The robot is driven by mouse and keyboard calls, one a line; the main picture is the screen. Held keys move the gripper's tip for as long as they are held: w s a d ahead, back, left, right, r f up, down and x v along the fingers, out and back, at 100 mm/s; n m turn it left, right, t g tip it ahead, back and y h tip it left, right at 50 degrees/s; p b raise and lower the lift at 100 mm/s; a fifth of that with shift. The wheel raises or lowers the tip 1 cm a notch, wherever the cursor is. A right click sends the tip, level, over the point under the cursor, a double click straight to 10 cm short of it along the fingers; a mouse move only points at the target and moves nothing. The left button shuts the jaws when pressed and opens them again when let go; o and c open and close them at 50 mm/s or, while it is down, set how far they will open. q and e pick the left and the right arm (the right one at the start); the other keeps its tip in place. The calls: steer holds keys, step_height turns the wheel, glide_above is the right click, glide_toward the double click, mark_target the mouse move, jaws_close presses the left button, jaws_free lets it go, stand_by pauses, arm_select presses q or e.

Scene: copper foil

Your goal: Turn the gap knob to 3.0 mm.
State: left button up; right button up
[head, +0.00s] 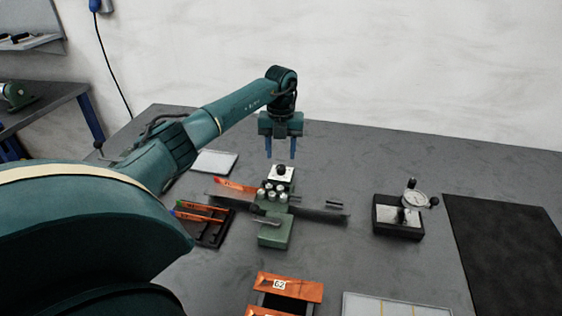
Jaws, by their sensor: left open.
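The black knob (281,169), which looks like the gap knob, sits on a pale plate (284,178) at the back of a small green machine (274,235). Several shiny round posts stand in front of it. My left gripper (281,150) points down with its two blue fingers apart. It appears just above the knob, with nothing between the fingers; I cannot tell the exact height. Any scale or marking on the plate is too small to read. My right gripper is not in view.
A dial gauge on a black base (395,230) stands to the right. A black rack (214,238) with orange and green pieces lies left. An orange-ended holder marked 62 (309,290) and a pale tray (352,304) are in front. A dark mat (505,245) lies far right.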

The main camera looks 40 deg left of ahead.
mark_target(281, 166)
arm_select(q)
step_height(281, 166, down, 4)
steer(key=shift+f, duration=0.45)
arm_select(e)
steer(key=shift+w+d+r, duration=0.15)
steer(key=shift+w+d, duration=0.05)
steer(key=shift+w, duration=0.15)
arm_select(q)
steer(key=c, duration=1)
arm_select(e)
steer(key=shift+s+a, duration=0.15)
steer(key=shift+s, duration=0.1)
